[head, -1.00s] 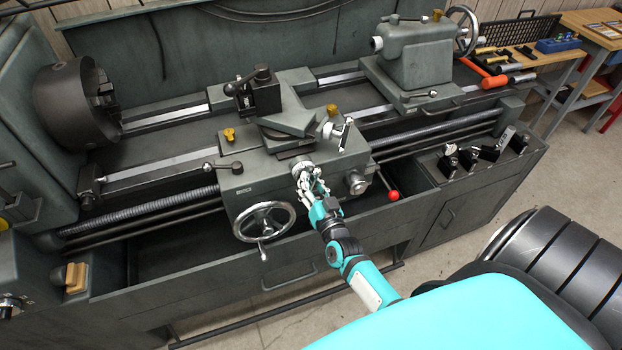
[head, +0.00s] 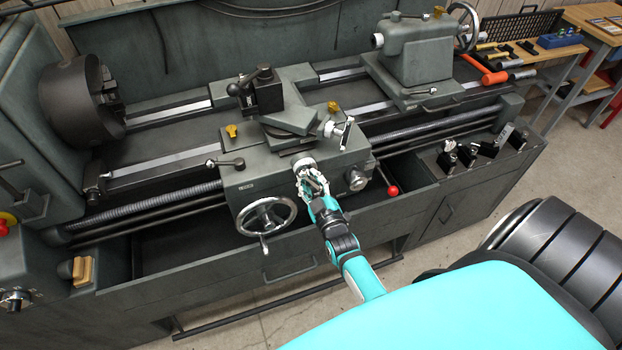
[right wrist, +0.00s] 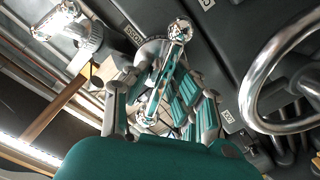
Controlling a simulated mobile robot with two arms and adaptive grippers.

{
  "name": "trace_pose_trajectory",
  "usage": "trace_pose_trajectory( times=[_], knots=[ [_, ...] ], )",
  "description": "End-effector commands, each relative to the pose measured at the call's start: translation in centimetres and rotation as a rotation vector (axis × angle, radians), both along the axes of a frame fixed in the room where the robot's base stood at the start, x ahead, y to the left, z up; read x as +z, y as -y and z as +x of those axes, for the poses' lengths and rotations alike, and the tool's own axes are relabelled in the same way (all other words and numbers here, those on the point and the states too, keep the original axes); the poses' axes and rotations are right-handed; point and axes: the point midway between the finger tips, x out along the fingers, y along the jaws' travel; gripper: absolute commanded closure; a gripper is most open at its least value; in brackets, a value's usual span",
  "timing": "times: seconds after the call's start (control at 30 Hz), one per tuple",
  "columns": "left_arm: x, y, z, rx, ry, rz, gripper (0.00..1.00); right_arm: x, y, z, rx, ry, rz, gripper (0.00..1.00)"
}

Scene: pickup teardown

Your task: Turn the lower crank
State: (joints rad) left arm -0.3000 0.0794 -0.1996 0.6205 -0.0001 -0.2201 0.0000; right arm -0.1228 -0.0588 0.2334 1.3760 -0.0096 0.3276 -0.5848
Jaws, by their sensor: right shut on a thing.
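The lower crank is a small metal crank (right wrist: 180,30) with a round dial hub (head: 305,163) on the front of the grey lathe carriage. In the right wrist view its bright arm runs between my fingers, with a shiny ball end above them. My right gripper (head: 313,186) is shut on this crank, its fingers on both sides, also in the right wrist view (right wrist: 158,92). The fingers hide part of the crank in the head view. An upper crank (head: 345,132) sits above it on the slide. My left gripper is not in view.
A large handwheel (head: 266,217) is left of the lower crank, close to my fingers. A knob (head: 356,179) and a red-tipped lever (head: 392,191) are to the right. The chuck (head: 78,95) is far left, the tailstock (head: 415,50) back right. The floor in front shows some free room.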

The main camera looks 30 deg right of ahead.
Motion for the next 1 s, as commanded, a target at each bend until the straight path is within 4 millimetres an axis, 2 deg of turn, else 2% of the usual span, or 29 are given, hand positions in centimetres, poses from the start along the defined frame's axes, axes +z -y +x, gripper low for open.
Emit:
trace_pose_trajectory(
  times=[0.4, 0.93, 0.97, 1.0],
  knots=[
    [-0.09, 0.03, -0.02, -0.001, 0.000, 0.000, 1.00, -0.12, -0.13, 0.00, 0.000, -0.043, -0.172, 1.00],
    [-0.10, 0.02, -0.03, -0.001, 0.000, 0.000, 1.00, -0.12, -0.12, 0.00, 0.001, -0.049, -0.194, 1.00],
    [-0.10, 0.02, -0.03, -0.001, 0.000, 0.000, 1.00, -0.12, -0.12, 0.00, 0.000, -0.048, -0.194, 0.74],
    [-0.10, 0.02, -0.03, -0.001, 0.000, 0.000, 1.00, -0.11, -0.12, 0.00, 0.000, -0.048, -0.193, 0.69]
  ],
)
